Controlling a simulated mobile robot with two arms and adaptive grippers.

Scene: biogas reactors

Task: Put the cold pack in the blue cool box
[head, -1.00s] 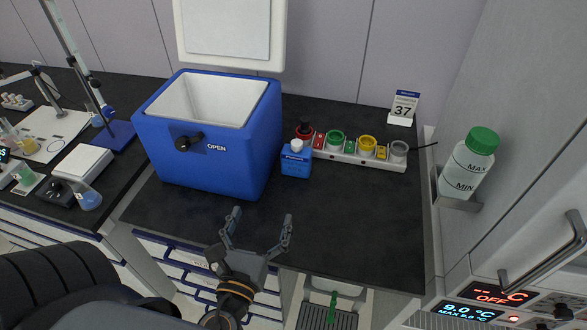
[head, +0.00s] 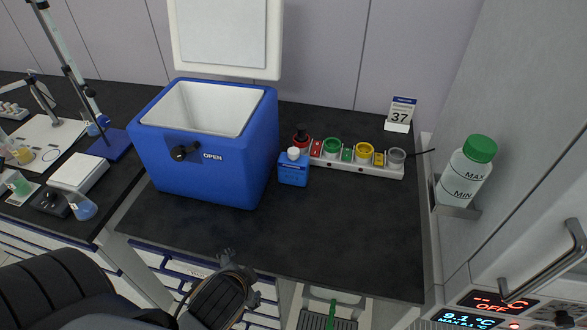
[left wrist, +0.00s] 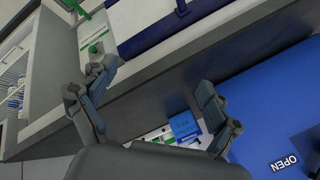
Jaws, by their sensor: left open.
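The cold pack (head: 293,172), a small blue block with a white cap, stands on the dark bench just right of the cool box. It also shows in the left wrist view (left wrist: 183,124), between and beyond the fingers. The blue cool box (head: 205,170) has its lid raised, and its visible white inside looks empty. Its side marked OPEN shows at the right in the left wrist view (left wrist: 275,120). My left gripper (head: 240,272) is open and empty near the bench's front edge, apart from the pack. My right gripper is not in view.
Behind the pack is a strip with red, green, yellow and grey round holders (head: 365,152). A card marked 37 (head: 400,114) stands at the back right. A green-capped bottle (head: 468,170) sits in a wall holder at right. The bench front (head: 340,235) is clear.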

